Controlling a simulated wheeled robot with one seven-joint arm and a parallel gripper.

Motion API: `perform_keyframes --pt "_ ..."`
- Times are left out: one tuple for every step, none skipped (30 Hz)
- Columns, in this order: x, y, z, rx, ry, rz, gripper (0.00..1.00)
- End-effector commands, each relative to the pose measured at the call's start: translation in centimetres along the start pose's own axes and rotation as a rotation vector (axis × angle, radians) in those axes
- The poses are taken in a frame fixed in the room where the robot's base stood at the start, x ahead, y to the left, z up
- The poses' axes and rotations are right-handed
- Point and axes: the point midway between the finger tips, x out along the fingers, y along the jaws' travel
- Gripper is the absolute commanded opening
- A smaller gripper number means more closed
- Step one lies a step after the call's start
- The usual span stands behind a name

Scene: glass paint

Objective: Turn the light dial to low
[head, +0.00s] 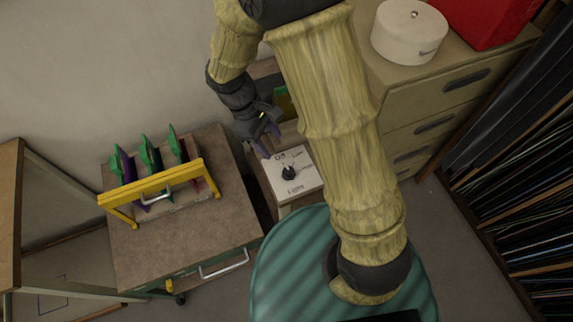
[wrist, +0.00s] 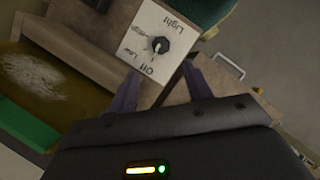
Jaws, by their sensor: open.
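The light dial is a black knob (head: 289,172) on a white panel (head: 305,181), on top of a low box. In the wrist view the knob (wrist: 160,45) sits on the panel (wrist: 149,22), which is lettered Light, Off, Low and what looks like High. A pale mark shows on the knob, but I cannot tell surely which setting it points to. My gripper (head: 270,141) is beside the panel's upper left in the head view. Its purple fingers are apart and empty. In the wrist view the knob lies beyond the fingertips (wrist: 161,72), between their lines, not touched.
A brown cart (head: 150,255) with a yellow rack (head: 150,190) holding green and purple pieces stands left. A drawer cabinet (head: 425,100) with a round white box (head: 408,35) and a red box (head: 485,18) is right. A green-edged tray (wrist: 28,122) lies close to my gripper.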

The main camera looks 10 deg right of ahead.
Motion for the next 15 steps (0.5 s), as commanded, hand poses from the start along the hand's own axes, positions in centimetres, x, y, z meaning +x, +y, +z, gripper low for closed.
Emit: perform_keyframes --pt "0.9 -0.1 0.1 -0.001 -0.004 -0.002 0.5" --pt "1.5 0.0 0.1 0.0 -0.005 -0.002 0.5" --pt "2.2 0.0 0.1 0.0 -0.005 -0.002 0.5" --pt "2.7 -0.1 0.1 0.0 -0.004 -0.002 0.5" --pt "3.3 -0.1 0.1 0.0 -0.005 -0.003 0.5" --pt "4.0 -0.1 0.1 0.0 -0.005 -0.002 0.5" --pt "4.5 0.0 0.1 0.0 -0.004 -0.002 0.5" --pt "5.0 -0.1 0.1 -0.001 -0.005 -0.002 0.5" --pt "5.7 -0.1 0.1 0.0 -0.005 -0.002 0.5" --pt "6.2 -0.1 0.1 0.0 -0.004 -0.002 0.5" --pt "6.8 -0.1 0.1 -0.001 -0.005 -0.003 0.5" --pt "7.5 -0.1 0.1 -0.001 -0.004 -0.002 0.5" --pt "8.0 -0.1 0.1 -0.001 -0.005 -0.002 0.5" --pt "8.6 -0.1 0.1 -0.001 -0.005 -0.002 0.5" --pt "9.2 -0.1 0.1 0.0 -0.004 -0.002 0.5"
